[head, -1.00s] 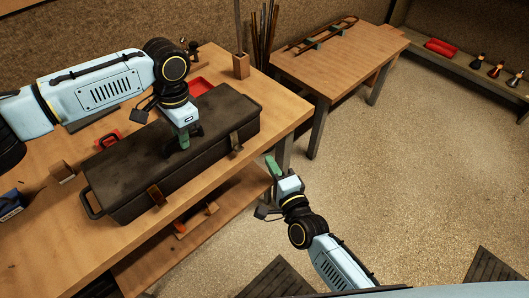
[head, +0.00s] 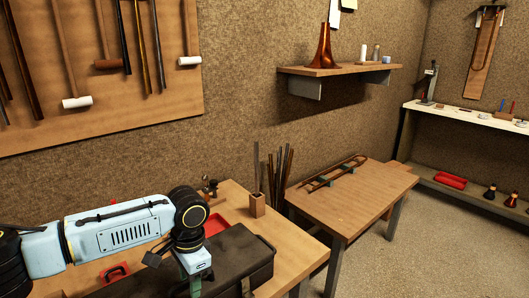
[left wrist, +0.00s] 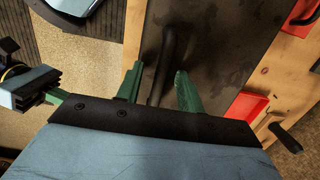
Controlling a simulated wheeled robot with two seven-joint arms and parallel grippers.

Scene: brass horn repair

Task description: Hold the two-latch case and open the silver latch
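The dark two-latch case (head: 237,253) lies on the workbench, cut off by the bottom edge of the head view. One latch (head: 246,285) shows on its front, too dim to tell if it is the silver one; the other is out of view. My left gripper (head: 195,288) is over the case top, its fingertips cut off. In the left wrist view, its green fingers (left wrist: 158,68) stand apart on either side of the case's dark top handle (left wrist: 166,55), with a gap beside it. My right gripper (left wrist: 62,98) shows at the left edge there, away from the case; its opening is unclear.
A red tray (head: 216,224) and a wooden block holder (head: 257,205) stand behind the case. A second table (head: 360,205) with a long frame is to the right. A wall shelf (head: 340,69) holds a copper bell. The floor at the right is clear.

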